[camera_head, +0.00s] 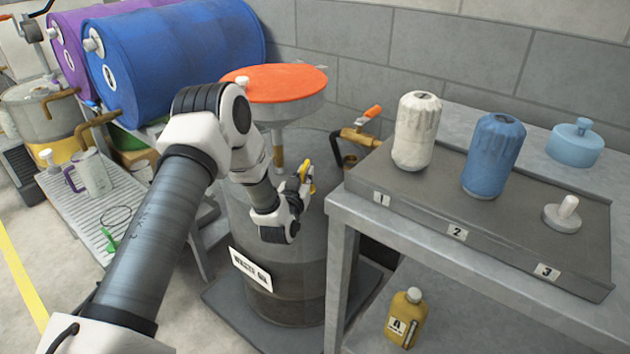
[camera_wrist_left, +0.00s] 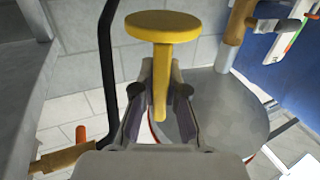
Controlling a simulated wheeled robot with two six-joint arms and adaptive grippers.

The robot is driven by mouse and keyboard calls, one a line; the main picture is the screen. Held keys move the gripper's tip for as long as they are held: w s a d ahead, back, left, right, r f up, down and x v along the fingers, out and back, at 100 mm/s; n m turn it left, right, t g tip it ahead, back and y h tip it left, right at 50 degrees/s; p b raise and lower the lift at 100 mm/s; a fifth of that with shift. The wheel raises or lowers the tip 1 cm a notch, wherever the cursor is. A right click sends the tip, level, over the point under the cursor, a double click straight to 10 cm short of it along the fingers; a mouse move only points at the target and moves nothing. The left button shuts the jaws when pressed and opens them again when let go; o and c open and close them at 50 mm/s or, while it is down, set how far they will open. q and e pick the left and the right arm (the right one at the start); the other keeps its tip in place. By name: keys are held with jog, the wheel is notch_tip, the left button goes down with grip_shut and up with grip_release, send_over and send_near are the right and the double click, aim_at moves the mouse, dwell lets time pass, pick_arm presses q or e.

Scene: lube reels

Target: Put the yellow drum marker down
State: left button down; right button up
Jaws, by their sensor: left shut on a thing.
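The yellow drum marker (camera_wrist_left: 162,28) is a flat round disc on a stem. In the left wrist view its stem stands between the two fingers of my left gripper (camera_wrist_left: 160,110), which is shut on it. In the head view my left gripper (camera_head: 300,187) is over the dark waste oil drum (camera_head: 282,280), and a small yellow part of the marker (camera_head: 311,178) shows at the fingers. I cannot tell the exact gap between marker and drum. My right gripper is not in view.
An orange-topped funnel (camera_head: 275,84) stands at the drum's back. A brass valve (camera_head: 358,136) is near the bench. The bench tray (camera_head: 420,205) bears a white canister (camera_head: 415,130), a blue canister (camera_head: 493,155) and a white knobbed disc (camera_head: 563,218). A yellow bottle (camera_head: 405,318) stands below.

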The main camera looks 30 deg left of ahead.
pick_arm(q)
jog(key=w, duration=0.4)
jog(key=shift+w+f, duration=0.15)
jog(key=shift+f, duration=0.1)
notch_tip(320, 180, down, 4)
jog(key=shift+w+r, duration=0.1)
jog(key=shift+r, duration=0.1)
jog(key=shift+b, duration=0.35)
